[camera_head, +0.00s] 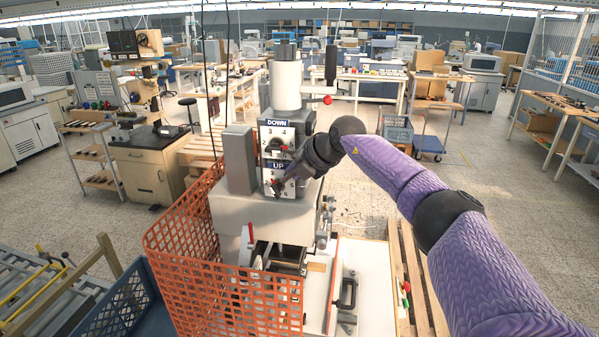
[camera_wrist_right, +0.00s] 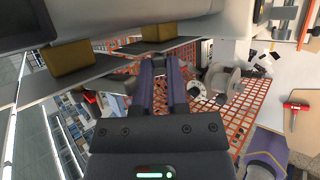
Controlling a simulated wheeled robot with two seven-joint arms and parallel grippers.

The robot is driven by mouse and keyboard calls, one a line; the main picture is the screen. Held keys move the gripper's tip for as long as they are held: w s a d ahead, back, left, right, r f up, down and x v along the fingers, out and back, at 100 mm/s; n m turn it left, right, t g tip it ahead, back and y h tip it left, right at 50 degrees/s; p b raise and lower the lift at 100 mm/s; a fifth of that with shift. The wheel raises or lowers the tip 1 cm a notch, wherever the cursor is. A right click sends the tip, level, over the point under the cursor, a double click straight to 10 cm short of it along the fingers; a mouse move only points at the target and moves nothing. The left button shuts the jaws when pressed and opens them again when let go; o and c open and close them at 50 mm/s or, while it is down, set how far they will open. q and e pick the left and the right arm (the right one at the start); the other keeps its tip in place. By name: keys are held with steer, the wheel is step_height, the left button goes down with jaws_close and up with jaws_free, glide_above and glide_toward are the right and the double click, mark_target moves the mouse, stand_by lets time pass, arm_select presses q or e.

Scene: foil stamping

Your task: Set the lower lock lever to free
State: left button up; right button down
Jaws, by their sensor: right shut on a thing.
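The stamping machine (camera_head: 285,83) stands in the middle of the head view. Its front panel has an upper dial (camera_head: 275,146) marked DOWN and a lower dial (camera_head: 280,187) marked UP. No part is labelled as the lock lever, and I take the dark handle at the lower dial for it. My right gripper (camera_head: 286,182) reaches in from the right and is shut at this lower dial, covering part of its face. In the right wrist view the two gripper fingers (camera_wrist_right: 163,82) are close together, and what lies between their tips is hard to make out. My left gripper is not in view.
An orange mesh guard (camera_head: 190,245) surrounds the machine's left and front. A blue crate (camera_head: 118,300) stands at the lower left, and a wooden pallet (camera_head: 412,275) at the right.

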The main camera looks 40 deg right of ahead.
steer(key=shift+w+a+g, duration=0.1)
steer(key=shift+g, duration=0.2)
stand_by(0.4)
steer(key=c, duration=0.6)
jaws_free()
steer(key=shift+c, duration=0.2)
steer(key=shift+r, duration=0.1)
steer(key=a+b+v, duration=0.1)
steer(key=b+v, duration=0.2)
steer(key=v, duration=0.6)
steer(key=shift+s+d+r+b, duration=0.25)
steer(key=shift+d+r+b, duration=0.05)
steer(key=shift+r, duration=0.05)
